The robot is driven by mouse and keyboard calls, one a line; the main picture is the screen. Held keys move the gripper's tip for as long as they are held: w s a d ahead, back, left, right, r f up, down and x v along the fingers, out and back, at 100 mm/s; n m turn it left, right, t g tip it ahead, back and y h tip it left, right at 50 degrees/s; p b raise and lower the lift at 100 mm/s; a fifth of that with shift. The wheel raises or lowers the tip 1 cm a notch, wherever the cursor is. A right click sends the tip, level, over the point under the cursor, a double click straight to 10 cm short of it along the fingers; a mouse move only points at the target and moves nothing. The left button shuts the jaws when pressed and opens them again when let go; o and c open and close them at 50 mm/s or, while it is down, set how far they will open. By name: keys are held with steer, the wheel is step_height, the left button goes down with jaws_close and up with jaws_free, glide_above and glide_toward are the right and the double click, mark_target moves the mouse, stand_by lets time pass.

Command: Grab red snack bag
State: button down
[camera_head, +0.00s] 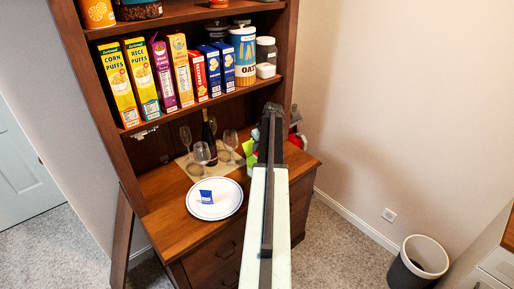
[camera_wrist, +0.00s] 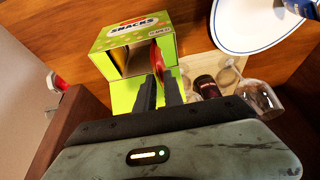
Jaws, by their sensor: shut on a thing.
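The red snack bag (camera_wrist: 157,54) shows as a narrow red strip in the wrist view, at the open side of a green box marked SNACKS (camera_wrist: 133,32). My gripper (camera_wrist: 160,76) has its two dark fingers close together on the bag's near end. Much of the bag is hidden by the fingers and the box. In the head view my arm covers the gripper and the bag; only a green edge of the box (camera_head: 249,148) shows left of the arm.
A white plate (camera_head: 230,207) with a small blue packet (camera_head: 206,197) lies on the wooden counter. Wine glasses (camera_head: 202,152) and a dark bottle (camera_head: 208,135) stand close left of the box. Cereal boxes (camera_head: 141,78) line the shelf above.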

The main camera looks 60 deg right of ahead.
step_height(320, 180, up, 5)
steer(key=p, duration=0.3)
steer(key=shift+p, duration=0.4)
steer(key=s+d, duration=0.4)
steer(key=d, duration=0.4)
steer(key=s+d+b, duration=0.1)
steer(key=s+d, duration=0.4)
steer(key=d, duration=0.3)
steer(key=shift+s+d+f, duration=0.25)
steer(key=shift+d+f, duration=0.1)
steer(key=shift+f, duration=0.1)
